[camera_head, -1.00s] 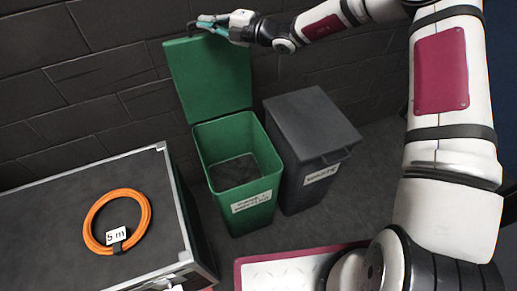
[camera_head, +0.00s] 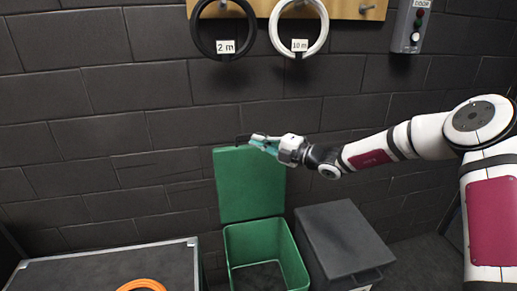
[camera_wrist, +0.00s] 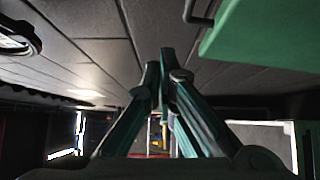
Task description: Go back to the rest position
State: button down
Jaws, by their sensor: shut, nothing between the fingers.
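My gripper (camera_head: 256,140) is shut and empty, at the top edge of the raised green lid (camera_head: 250,184) in the head view. I cannot tell whether it touches the lid. In the wrist view my gripper's fingers (camera_wrist: 160,75) are together, with the green lid (camera_wrist: 265,30) to their upper right. The green bin (camera_head: 265,250) stands open below the lid. My arm reaches in from the right.
A dark grey bin (camera_head: 340,240) with its lid closed stands right of the green one. A dark case (camera_head: 110,270) bears an orange cable coil (camera_head: 140,285) at lower left. A black coil (camera_head: 197,40), a white coil (camera_head: 275,35) and a door button box (camera_head: 408,25) are on the brick wall.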

jog(key=r+v, duration=0.2)
jog(key=v, duration=0.6)
jog(key=s+a+r+n+g+h+p, duration=0.1)
jog(key=s+r+n+g+h, duration=0.2)
jog(key=s+n, duration=0.75)
jog(key=s+a+r+n+g+h, duration=0.1)
jog(key=s+n+g+h, duration=0.3)
jog(key=s+n, duration=0.65)
jog(key=s+d+r+n+t+h+p, duration=0.1)
jog(key=s+d+r+n+h, duration=0.2)
jog(key=s+d+n, duration=0.6)
jog(key=s+d+r+n+t+h+p, duration=0.1)
jog(key=s+d+r+n+h, duration=0.2)
jog(key=s, duration=1.2)
jog(key=d+n+h, duration=0.3)
jog(key=d+n, duration=0.3)
jog(key=n, duration=0.2)
jog(key=shift+s+d+r+n+t, duration=0.25)
jog(key=shift+d+r+n+t, duration=0.05)
jog(key=shift+d, duration=0.05)
